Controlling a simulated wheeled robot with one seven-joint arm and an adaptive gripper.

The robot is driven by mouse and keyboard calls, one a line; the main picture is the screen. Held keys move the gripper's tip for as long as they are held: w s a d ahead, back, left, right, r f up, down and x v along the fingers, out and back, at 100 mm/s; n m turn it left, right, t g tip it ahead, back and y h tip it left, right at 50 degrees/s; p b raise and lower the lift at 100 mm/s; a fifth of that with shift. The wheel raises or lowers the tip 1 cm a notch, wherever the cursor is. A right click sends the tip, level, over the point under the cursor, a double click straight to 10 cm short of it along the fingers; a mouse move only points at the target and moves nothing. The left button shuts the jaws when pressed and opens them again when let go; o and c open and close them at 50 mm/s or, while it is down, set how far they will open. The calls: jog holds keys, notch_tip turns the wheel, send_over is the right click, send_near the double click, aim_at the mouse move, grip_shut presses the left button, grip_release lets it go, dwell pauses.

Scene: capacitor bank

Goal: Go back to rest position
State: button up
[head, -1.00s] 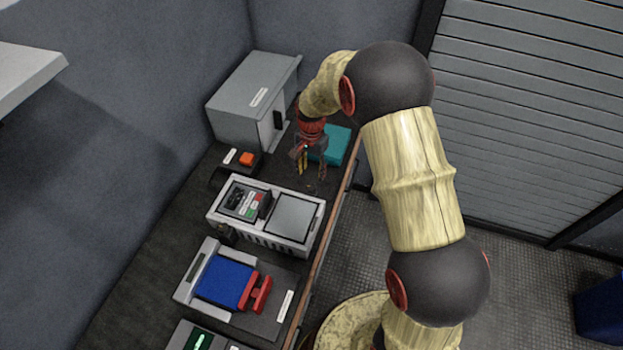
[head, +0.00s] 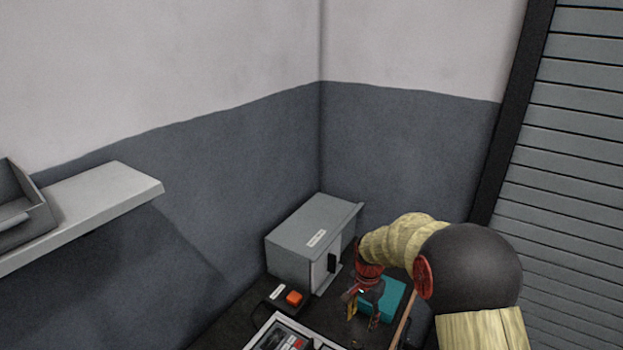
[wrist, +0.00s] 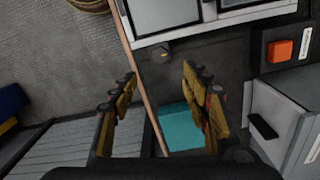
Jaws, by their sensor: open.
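My gripper (head: 362,312) is open and points down over the dark bench top, beside a teal block. In the wrist view the two yellow-padded fingers (wrist: 160,98) stand wide apart with nothing held between them. My arm reaches in from the lower right of the head view, bent at a dark joint. The teal block (head: 385,298) lies on the bench just behind the gripper. It also shows beyond the fingers in the wrist view (wrist: 178,129).
A grey metal box (head: 308,240) with a dark handle stands left of the gripper. An orange button unit (head: 294,298) sits in front of it. A light grey instrument (head: 276,340) is nearer. A wall shelf (head: 90,210) holds a grey tray (head: 22,205). A slatted shutter (head: 575,150) is right.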

jog(key=s+r+n+t+b, duration=0.2)
jog(key=s+r+n+b, duration=0.2)
jog(key=s+r, duration=0.4)
jog(key=s+r+n+t+b, duration=0.3)
jog(key=s+r+n+b, duration=0.2)
jog(key=s, duration=1.7)
notch_tip(320, 180, up, 3)
jog(key=shift+r+n+t+b, duration=0.2)
jog(key=shift+n+t+b, duration=0.1)
jog(key=shift+b, duration=0.2)
